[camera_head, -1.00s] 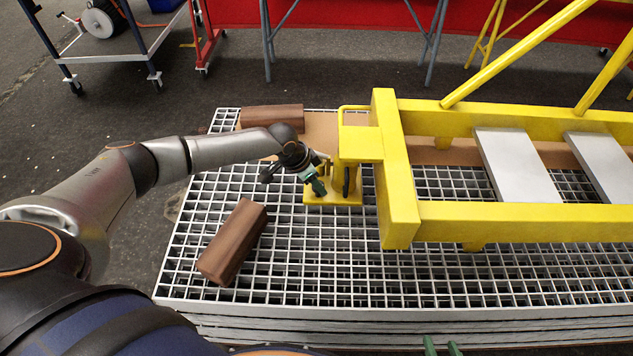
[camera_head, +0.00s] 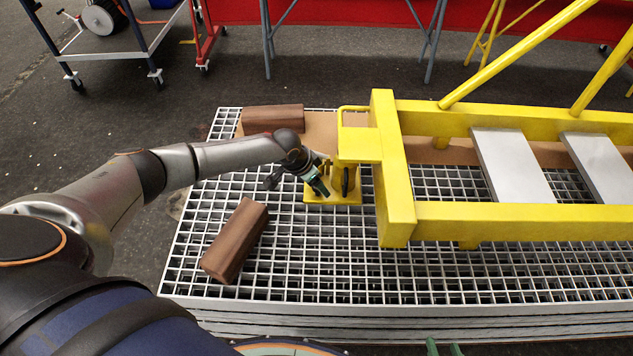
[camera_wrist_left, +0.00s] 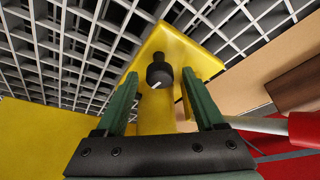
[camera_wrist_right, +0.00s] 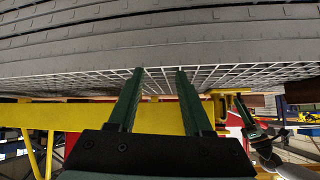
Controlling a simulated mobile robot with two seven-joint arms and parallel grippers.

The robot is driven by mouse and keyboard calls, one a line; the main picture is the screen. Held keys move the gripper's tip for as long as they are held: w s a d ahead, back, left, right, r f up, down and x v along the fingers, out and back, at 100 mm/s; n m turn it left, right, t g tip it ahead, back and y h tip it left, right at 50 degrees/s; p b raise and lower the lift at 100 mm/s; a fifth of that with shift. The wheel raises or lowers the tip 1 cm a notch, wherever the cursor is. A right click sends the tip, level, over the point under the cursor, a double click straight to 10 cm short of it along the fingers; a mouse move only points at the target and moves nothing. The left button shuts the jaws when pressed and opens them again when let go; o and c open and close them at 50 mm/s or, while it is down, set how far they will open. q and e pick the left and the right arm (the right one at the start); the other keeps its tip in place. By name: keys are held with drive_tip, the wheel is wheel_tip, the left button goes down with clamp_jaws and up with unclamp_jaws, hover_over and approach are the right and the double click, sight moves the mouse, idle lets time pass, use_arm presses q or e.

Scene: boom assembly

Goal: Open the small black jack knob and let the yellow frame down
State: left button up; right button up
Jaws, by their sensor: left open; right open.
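The yellow frame (camera_head: 398,190) lies level over the grating, with its left end over a yellow jack (camera_head: 347,197). The small black jack knob (camera_wrist_left: 159,76) shows in the left wrist view on the jack's yellow body. My left gripper (camera_head: 322,187) is at the left side of the jack. Its green fingers are open, one on each side of the knob in the left wrist view; I cannot tell whether they touch it. My right gripper (camera_wrist_right: 158,74) is open and empty, facing the side of the grating stack; only its fingertips (camera_head: 442,347) show in the head view.
Brown wooden blocks lie on the grating (camera_head: 300,285), one near the front left (camera_head: 235,241) and one at the back (camera_head: 272,118). A rod with a red grip (camera_wrist_left: 303,129) is right of my left fingers. A trolley (camera_head: 120,45) stands at the back left.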

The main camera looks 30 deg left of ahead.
use_arm(q)
drive_tip(key=shift+r, duration=0.1)
use_arm(e)
drive_tip(key=shift+w+r, duration=0.1)
drive_tip(key=shift+r, duration=0.1)
use_arm(q)
drive_tip(key=shift+s+a+r, duration=0.1)
drive_tip(key=shift+s+r, duration=0.05)
drive_tip(key=shift+r, duration=0.2)
drive_tip(key=p+v, duration=0.3)
drive_tip(key=v, duration=0.8)
drive_tip(key=shift+r, duration=0.3)
use_arm(e)
drive_tip(key=shift+s+d+r, duration=0.5)
drive_tip(key=shift+s+d, duration=0.15)
drive_tip(key=shift+d, duration=0.15)
use_arm(q)
drive_tip(key=shift+s, duration=0.1)
use_arm(e)
drive_tip(key=shift+w+r, duration=0.1)
drive_tip(key=shift+r, duration=0.05)
